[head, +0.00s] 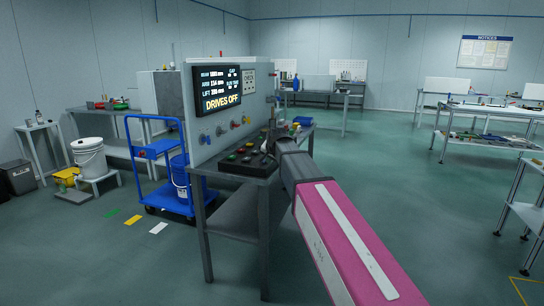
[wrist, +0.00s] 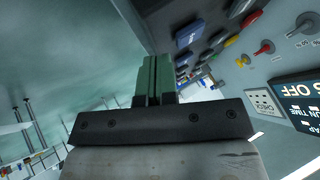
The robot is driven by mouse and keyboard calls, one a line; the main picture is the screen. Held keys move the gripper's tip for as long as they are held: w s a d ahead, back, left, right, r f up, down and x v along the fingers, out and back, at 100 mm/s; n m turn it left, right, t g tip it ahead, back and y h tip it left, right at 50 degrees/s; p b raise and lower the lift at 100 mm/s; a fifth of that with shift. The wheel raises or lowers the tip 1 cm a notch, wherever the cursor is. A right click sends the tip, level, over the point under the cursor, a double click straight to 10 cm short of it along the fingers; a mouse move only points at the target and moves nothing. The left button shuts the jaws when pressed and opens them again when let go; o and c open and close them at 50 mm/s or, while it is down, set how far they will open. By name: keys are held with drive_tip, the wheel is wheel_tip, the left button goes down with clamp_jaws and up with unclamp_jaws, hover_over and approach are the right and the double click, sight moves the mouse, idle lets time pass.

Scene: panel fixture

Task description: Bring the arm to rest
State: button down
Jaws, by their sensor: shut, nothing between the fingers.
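My arm reaches from the lower right of the head view toward the grey panel (head: 212,150), with its pink link nearest the camera. My gripper (wrist: 152,78) shows in the wrist view with its two green fingers together and nothing between them. In the head view the gripper is mostly hidden behind my arm's dark end, near the table before the panel. The panel's screen (head: 219,88) reads "DRIVES OFF". It also shows at the right of the wrist view (wrist: 303,100). A dark box with coloured buttons (head: 245,160) sits on the table.
The table (head: 238,205) stands close below my arm's end. Coloured knobs and switches (wrist: 264,48) line the panel right of the fingers. A blue cart (head: 165,195) with a blue bucket (head: 181,175) stands left. Open floor (head: 400,190) lies right of my arm.

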drive_tip(key=s+d+f+n+g, duration=0.1)
drive_tip(key=s+d+f+g, duration=0.1)
drive_tip(key=s+d+f, duration=0.4)
drive_tip(key=s+d+f+n+g+h, duration=0.1)
drive_tip(key=s+d+f, duration=0.6)
drive_tip(key=s+f, duration=0.8)
drive_tip(key=s+d+f+n+g+h, duration=0.1)
drive_tip(key=s+d+f+n+g, duration=0.2)
drive_tip(key=s+f, duration=0.7)
drive_tip(key=d+g, duration=0.2)
drive_tip(key=d, duration=0.1)
drive_tip(key=shift+s+d+f, duration=0.3)
drive_tip(key=shift+d+f, duration=0.05)
drive_tip(key=shift+f, duration=0.05)
